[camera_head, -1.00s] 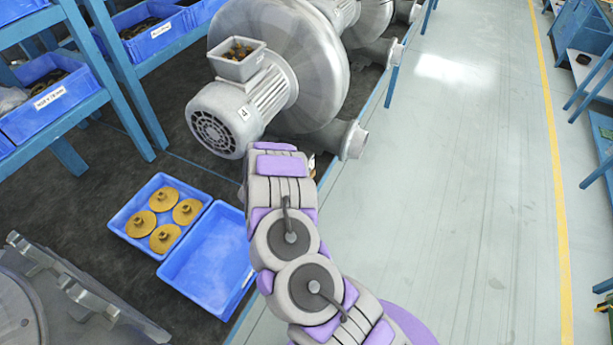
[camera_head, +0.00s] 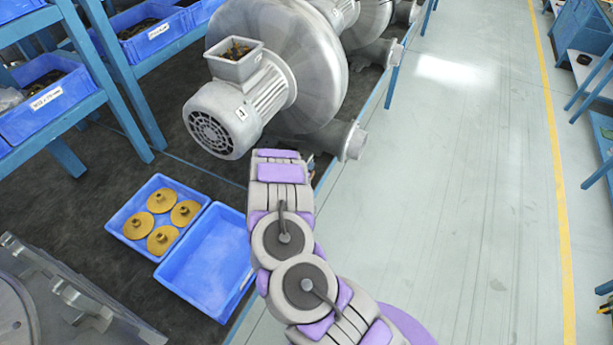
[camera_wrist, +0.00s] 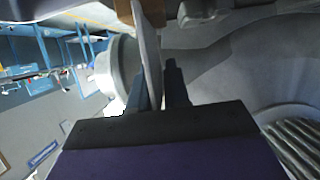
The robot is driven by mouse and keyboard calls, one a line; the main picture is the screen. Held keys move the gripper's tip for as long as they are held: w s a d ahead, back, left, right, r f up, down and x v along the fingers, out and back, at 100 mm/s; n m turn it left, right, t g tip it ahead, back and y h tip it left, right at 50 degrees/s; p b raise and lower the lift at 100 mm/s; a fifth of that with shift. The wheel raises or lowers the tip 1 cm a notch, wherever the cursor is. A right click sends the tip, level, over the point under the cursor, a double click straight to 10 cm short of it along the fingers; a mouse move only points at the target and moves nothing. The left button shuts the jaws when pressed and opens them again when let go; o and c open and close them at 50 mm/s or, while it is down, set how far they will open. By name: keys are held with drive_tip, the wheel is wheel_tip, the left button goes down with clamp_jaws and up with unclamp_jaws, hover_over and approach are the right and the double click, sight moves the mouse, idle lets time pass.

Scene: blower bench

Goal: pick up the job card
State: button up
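My gripper (camera_wrist: 160,85) is at the centre of the wrist view, with its two dark fingers apart. A thin pale sheet seen nearly edge-on (camera_wrist: 150,55), which looks like the job card, reaches down between the fingers. It lies close to the left finger, with a gap to the right finger. I cannot tell whether it touches either one. In the head view my arm hides the gripper and most of the area beyond it, and the card cannot be made out there.
A large grey blower (camera_head: 285,75) with its motor (camera_head: 222,120) stands just beyond my arm. A blue tray with several brass discs (camera_head: 117,226) and an empty blue tray (camera_head: 210,265) lie left of my arm. Blue shelving (camera_head: 125,95) stands at upper left. The floor (camera_head: 460,200) at right is clear.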

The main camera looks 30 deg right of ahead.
clamp_jaws()
idle(0.4)
drive_tip(key=shift+r, duration=0.55)
wheel_tip(320, 180, up, 2)
drive_tip(key=shift+w+r+p, duration=0.1)
drive_tip(key=shift+r+p, duration=0.05)
drive_tip(key=shift+p, duration=0.35)
drive_tip(key=s+a+p, duration=0.1)
drive_tip(key=s, duration=0.7)
drive_tip(key=s+a+r, duration=0.1)
drive_tip(key=s+a, duration=0.1)
drive_tip(key=s, duration=0.5)
drive_tip(key=shift+s+a+r+p, duration=0.3)
drive_tip(key=shift+s+p, duration=0.1)
